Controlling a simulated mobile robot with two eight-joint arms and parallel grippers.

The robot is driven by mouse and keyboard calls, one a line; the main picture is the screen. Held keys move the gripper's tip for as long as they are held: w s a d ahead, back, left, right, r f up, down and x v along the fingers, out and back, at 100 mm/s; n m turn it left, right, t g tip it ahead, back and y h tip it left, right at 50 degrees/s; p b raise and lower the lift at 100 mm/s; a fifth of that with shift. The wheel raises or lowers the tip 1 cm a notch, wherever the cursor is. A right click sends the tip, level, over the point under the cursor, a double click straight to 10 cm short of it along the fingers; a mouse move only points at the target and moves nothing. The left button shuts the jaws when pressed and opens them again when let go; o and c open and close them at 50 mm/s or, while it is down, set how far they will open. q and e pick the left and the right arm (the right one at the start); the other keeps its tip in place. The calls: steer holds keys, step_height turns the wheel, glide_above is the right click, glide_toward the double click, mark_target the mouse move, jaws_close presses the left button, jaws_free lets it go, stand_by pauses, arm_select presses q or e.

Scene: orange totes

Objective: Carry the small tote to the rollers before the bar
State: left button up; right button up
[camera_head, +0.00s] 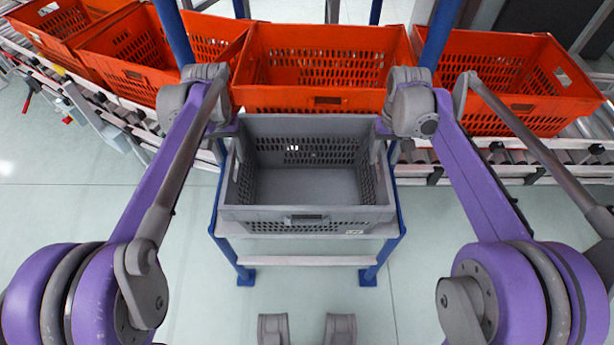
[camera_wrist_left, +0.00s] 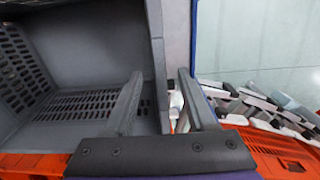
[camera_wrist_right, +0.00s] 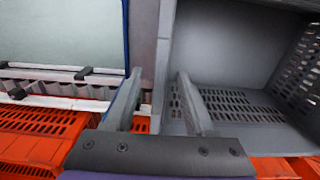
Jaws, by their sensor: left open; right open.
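The small grey tote (camera_head: 308,214) is empty and upright on a blue-legged stand (camera_head: 308,260) in the middle of the head view. My left gripper (camera_head: 236,150) is at its left side wall. In the left wrist view, the open fingers (camera_wrist_left: 163,90) stand on either side of that wall (camera_wrist_left: 156,60). My right gripper (camera_head: 384,150) is at the right side wall, and in the right wrist view its open fingers (camera_wrist_right: 156,92) straddle that wall (camera_wrist_right: 164,50). Whether the fingers touch the wall cannot be told. The rollers (camera_head: 510,157) show behind the stand, partly under orange totes.
Several orange totes stand in a row behind the grey tote, including a middle one (camera_head: 325,65), a right one (camera_head: 525,80) and a left one (camera_head: 150,55). Blue posts (camera_head: 437,35) rise among them. The pale floor (camera_head: 90,215) is clear on both sides of the stand.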

arm_select(q)
steer(key=shift+f, duration=0.95)
arm_select(e)
steer(key=shift+f, duration=0.95)
arm_select(q)
jaws_close()
arm_select(e)
jaws_close()
